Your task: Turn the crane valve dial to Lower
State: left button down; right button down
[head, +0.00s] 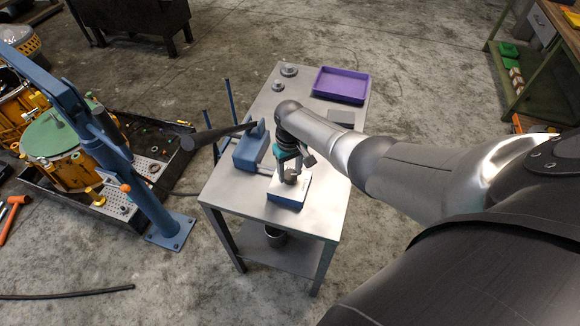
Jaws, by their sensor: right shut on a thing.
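The crane valve is a small blue box with a white top (302,190) near the front of the metal table. Its dark round dial (291,178) sits on the white top, partly hidden by my right gripper. My right gripper (289,172) points down from above, with its fingers around the dial and shut on it. I cannot read which way the dial points or any label on the box. My left gripper is not in view.
A blue pump (249,152) with a long black lever (215,135) stands left of the valve. A purple tray (341,86) and small round metal parts (289,71) lie toward the table's back. A blue crane post (150,205) stands left of the table (325,222).

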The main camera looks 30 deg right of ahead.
aim_at(290, 175)
jog(key=shift+w+m+p, duration=0.1)
jog(key=shift+m+p, duration=0.45)
jog(key=shift+m, duration=1.35)
jog(key=shift+c, duration=1.4)
grip_release()
jog(key=shift+r+p, duration=0.5)
jog(key=shift+r, duration=0.15)
notch_tip(290, 175, up, 14)
jog(key=p, duration=0.4)
jog(key=shift+p, duration=0.4)
